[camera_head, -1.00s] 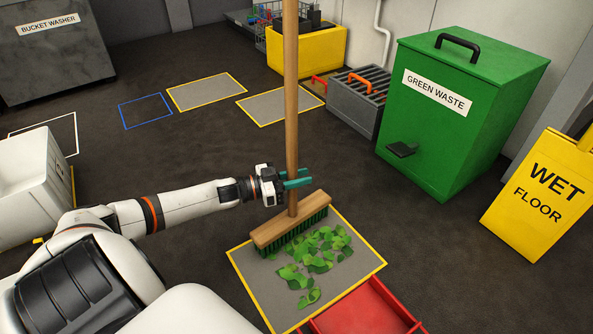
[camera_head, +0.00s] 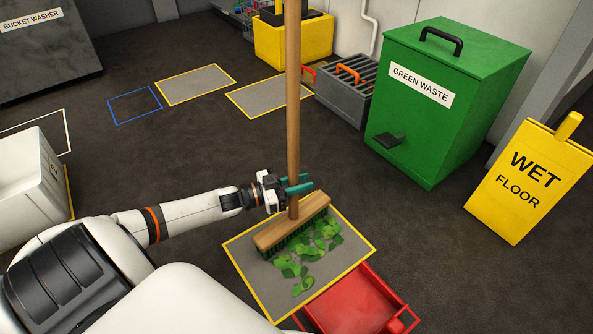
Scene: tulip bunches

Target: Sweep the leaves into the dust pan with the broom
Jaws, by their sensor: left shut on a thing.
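The broom has a long wooden handle (camera_head: 292,110) and a wooden head (camera_head: 292,221) with green bristles. It stands upright with its head at the far side of a grey mat (camera_head: 245,265) edged in yellow. My left gripper (camera_head: 299,186) is shut on the handle just above the head. Green leaves (camera_head: 308,258) lie loosely on the mat in front of the bristles, and the head hides some of them. The red dust pan (camera_head: 357,302) lies at the near right edge of the mat, partly cut off by the frame. My right gripper is not in view.
A green waste bin (camera_head: 440,110) stands at the back right beside a grey slatted box (camera_head: 345,95). A yellow wet floor sign (camera_head: 525,180) stands at the right. A white container (camera_head: 30,185) is at the left. The dark floor between is clear.

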